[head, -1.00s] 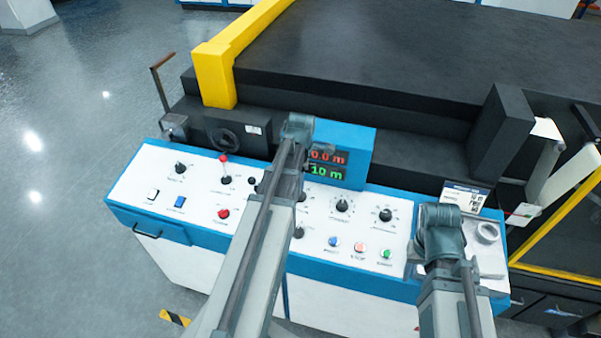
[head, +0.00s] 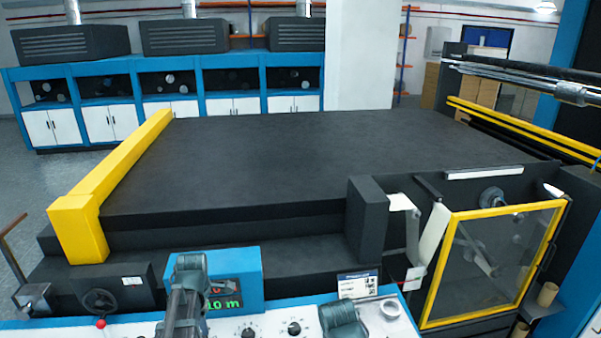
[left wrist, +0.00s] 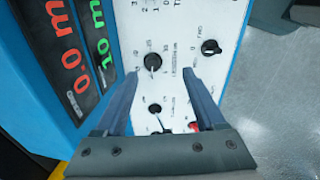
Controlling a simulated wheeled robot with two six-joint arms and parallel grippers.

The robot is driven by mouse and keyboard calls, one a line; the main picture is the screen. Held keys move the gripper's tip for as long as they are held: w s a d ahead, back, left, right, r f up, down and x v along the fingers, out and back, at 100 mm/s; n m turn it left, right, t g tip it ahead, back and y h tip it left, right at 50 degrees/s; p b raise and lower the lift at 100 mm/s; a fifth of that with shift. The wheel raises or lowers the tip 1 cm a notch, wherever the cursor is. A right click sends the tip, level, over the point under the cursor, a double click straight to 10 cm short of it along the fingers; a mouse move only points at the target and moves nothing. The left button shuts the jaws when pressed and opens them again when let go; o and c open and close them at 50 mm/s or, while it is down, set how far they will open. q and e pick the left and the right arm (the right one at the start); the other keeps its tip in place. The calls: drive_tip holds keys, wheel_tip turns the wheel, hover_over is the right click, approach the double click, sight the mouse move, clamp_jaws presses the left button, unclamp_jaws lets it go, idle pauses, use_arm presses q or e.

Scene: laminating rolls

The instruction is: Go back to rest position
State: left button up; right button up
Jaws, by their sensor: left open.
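My left arm's end (head: 190,270) hangs over the control panel, in front of the blue display box (head: 235,262), and covers part of its readout. In the left wrist view my left gripper (left wrist: 161,75) is open and empty, its two fingers apart above the white panel (left wrist: 170,25). A black knob (left wrist: 153,62) shows between the fingers, and a red button (left wrist: 193,126) lies partly behind the right finger. My right arm's end (head: 341,322) is at the bottom edge of the head view; its fingers are hidden.
The machine's broad black top (head: 260,155) lies behind the panel, with a yellow bar (head: 110,190) at left. A yellow-framed clear door (head: 495,262) stands at right. In the wrist view the display (left wrist: 75,55) reads 0.0 m in red and 10 m in green. Grey floor is free at left.

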use_arm(q)
drive_tip(key=s+d+f+m+b, duration=0.3)
drive_tip(key=s+d+f+m, duration=0.1)
drive_tip(key=d+m, duration=0.4)
drive_tip(key=s+d+f+m+g+b, duration=0.1)
drive_tip(key=s+d+f+m+b, duration=0.3)
drive_tip(key=d+m, duration=0.5)
drive_tip(key=s+d+f+m+b, duration=0.3)
drive_tip(key=s+d+m, duration=0.3)
drive_tip(key=d+m, duration=0.2)
drive_tip(key=shift+s+d+f+g+b, duration=0.15)
drive_tip(key=shift+d+f+g+b, duration=0.2)
drive_tip(key=shift+f, duration=0.1)
